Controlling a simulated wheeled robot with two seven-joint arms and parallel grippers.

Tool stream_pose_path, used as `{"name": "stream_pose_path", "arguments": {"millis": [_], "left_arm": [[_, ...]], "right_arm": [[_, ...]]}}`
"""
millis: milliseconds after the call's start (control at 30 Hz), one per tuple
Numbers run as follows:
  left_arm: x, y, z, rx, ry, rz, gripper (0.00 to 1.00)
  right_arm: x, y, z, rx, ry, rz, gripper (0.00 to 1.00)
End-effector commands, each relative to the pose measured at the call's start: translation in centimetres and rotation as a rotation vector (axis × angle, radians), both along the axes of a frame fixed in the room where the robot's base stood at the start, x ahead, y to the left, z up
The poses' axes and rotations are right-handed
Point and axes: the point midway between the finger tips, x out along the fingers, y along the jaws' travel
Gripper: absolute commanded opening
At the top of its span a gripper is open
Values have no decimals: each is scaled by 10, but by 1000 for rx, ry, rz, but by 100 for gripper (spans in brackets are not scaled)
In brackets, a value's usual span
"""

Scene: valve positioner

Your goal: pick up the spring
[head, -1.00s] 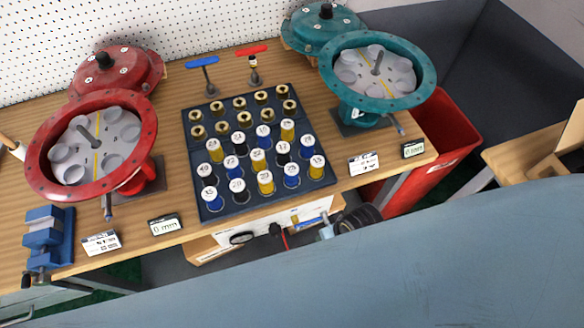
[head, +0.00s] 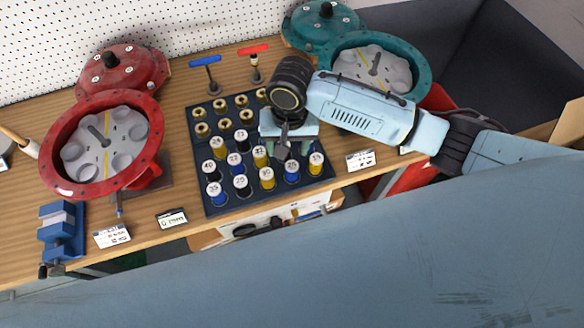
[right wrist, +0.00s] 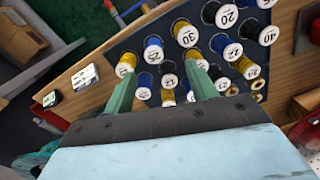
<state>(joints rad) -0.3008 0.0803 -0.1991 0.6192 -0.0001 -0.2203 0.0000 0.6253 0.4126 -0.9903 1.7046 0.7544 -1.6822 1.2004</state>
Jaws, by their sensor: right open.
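Several springs with white numbered caps stand upright in a dark tray (head: 203,150), in blue, yellow and black. The task does not say which spring is meant. In the head view, a blue spring (head: 214,192) and a yellow spring (head: 267,178) stand in the front row. My right gripper (head: 292,152) is over the right part of the tray and hides some springs there. In the right wrist view, the right gripper (right wrist: 163,78) is open with its fingers pointing at the springs. A dark spring (right wrist: 168,72) shows between the fingertips; contact cannot be told. My left gripper is not in view.
Empty brass-coloured sockets (head: 202,130) fill the tray's back rows. A red actuator housing (head: 58,172) stands left and a teal one (head: 424,62) right. Blue (head: 203,61) and red (head: 252,49) T-handle tools stand behind. A blue vise (head: 62,232) is front left.

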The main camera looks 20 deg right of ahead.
Motion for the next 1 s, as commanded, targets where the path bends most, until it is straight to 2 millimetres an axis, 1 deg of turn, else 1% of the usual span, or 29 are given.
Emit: {"name": "stream_pose_path", "arguments": {"millis": [67,167,267,400,500,600,767,1000], "left_arm": [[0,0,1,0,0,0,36],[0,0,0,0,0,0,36],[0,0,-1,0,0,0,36],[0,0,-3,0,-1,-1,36],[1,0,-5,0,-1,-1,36],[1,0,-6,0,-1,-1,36],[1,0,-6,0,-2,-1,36],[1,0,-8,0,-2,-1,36]], "right_arm": [[4,-6,5,-27,8,-27,57],[5,-8,0,-41,14,-43,57],[5,-9,-17,-42,17,-46,57],[5,-9,-46,-41,16,-46,57],[5,-9,-62,-41,15,-46,57],[6,-9,-71,-39,13,-44,57],[6,-9,-81,-40,13,-43,57],[6,-12,-116,-39,13,-44,57]]}}
